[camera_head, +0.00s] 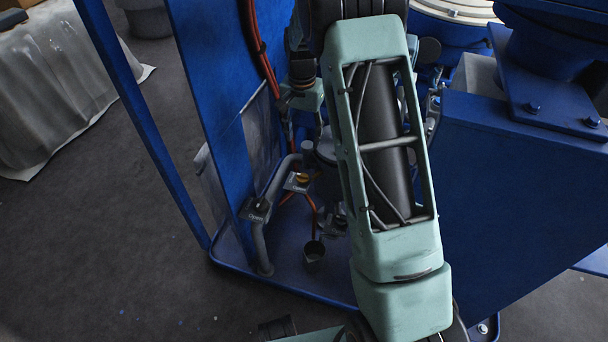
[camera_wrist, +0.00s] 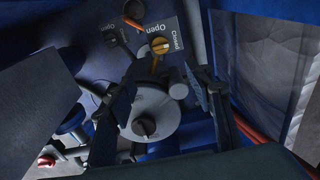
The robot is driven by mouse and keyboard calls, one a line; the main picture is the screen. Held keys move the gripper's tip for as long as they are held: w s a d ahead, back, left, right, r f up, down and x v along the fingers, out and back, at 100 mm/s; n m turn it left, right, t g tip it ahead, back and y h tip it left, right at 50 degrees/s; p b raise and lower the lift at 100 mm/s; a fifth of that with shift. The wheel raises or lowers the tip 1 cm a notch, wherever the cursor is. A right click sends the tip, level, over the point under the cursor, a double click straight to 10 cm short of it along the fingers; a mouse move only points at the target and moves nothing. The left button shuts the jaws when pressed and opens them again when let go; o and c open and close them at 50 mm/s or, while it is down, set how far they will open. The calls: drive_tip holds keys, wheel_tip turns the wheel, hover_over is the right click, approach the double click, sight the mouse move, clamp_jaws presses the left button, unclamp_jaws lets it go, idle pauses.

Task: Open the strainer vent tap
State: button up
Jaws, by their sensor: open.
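An orange-yellow tap handle (camera_wrist: 160,46) stands in front of a grey plate (camera_wrist: 175,38) lettered "Open" and "Closed" at the upper middle of the wrist view. I take it to be the strainer vent tap. An orange tap (camera_head: 302,178) by a small plate also shows in the head view, left of my arm. My gripper (camera_wrist: 161,84) is open and empty, its dark fingers spread left and right. The handle lies beyond the fingertips, near the middle of the gap in the picture. I see no contact. My fingers cannot be made out in the head view.
A round grey body (camera_wrist: 150,116) with a dark knob shows between the fingers. A red knob (camera_wrist: 46,160) is at lower left. In the head view, a grey pipe (camera_head: 268,190), a second "Open" plate (camera_head: 256,212) and a blue upright panel (camera_head: 205,90) stand close by.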

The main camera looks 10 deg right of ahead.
drive_tip(key=b, duration=0.1)
hover_over(303, 175)
wheel_tip(303, 175, down, 6)
drive_tip(key=shift+g, duration=0.3)
wheel_tip(303, 175, down, 11)
drive_tip(key=b, duration=0.3)
drive_tip(key=shift+r, duration=0.2)
drive_tip(key=shift+c, duration=0.3)
drive_tip(key=c, duration=1.1)
